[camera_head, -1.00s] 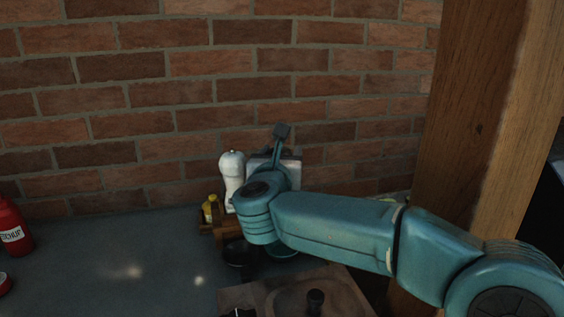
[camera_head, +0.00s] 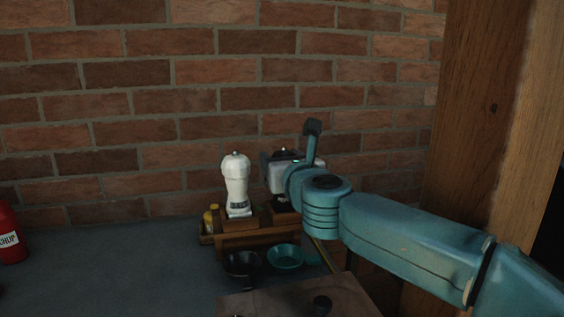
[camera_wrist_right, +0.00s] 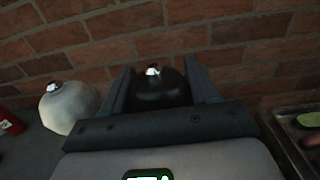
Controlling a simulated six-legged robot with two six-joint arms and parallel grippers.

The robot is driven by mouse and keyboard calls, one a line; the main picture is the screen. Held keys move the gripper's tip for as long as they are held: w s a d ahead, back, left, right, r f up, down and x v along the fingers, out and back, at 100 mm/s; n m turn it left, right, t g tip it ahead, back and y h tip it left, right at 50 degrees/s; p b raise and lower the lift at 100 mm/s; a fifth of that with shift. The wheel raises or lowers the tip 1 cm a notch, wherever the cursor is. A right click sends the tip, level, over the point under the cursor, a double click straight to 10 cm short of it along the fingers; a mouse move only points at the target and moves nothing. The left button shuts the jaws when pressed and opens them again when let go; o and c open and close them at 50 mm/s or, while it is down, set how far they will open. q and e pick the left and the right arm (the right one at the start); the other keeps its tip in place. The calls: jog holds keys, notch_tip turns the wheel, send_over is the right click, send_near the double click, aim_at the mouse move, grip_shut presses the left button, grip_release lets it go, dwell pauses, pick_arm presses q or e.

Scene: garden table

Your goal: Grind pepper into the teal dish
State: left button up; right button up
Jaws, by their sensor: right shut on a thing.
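The teal dish (camera_head: 286,257) sits on the table in front of the wooden caddy, with its inside in view. A dark mill (camera_wrist_right: 160,90) with a silver knob stands between the fingers of my right gripper (camera_wrist_right: 161,88), which is shut on it. In the head view my right gripper (camera_head: 284,162) is behind and above the teal dish, at the caddy. The grey gripper body hides much of the dark mill (camera_head: 285,153); I cannot tell whether its base touches the caddy. My left gripper is not in view.
A white mill (camera_head: 236,183) stands left of the dark one, at the wooden caddy (camera_head: 255,240). A black bowl (camera_head: 240,263) is left of the teal dish. A red ketchup bottle (camera_head: 9,235) is far left. A brick wall closes the back; a wooden post (camera_head: 490,120) rises at right.

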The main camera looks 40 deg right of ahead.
jog(key=o, duration=0.7)
jog(key=shift+o, duration=0.2)
jog(key=p+v, duration=0.2)
jog(key=v, duration=1.4)
jog(key=shift+s, duration=0.2)
